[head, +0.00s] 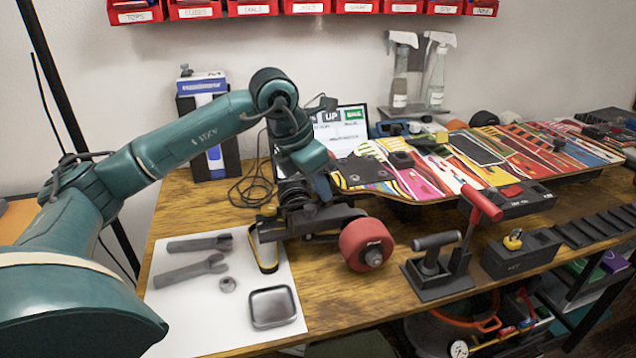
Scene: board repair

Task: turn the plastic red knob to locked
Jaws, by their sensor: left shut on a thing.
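My right gripper is not in view.
A white mat (210,328) holds wrenches (190,270), a ring and a metal tray (272,306). A colourful skateboard deck (470,160) lies behind. A black block with a yellow knob (513,240) stands to the right. Spray bottles (401,75) stand at the back.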

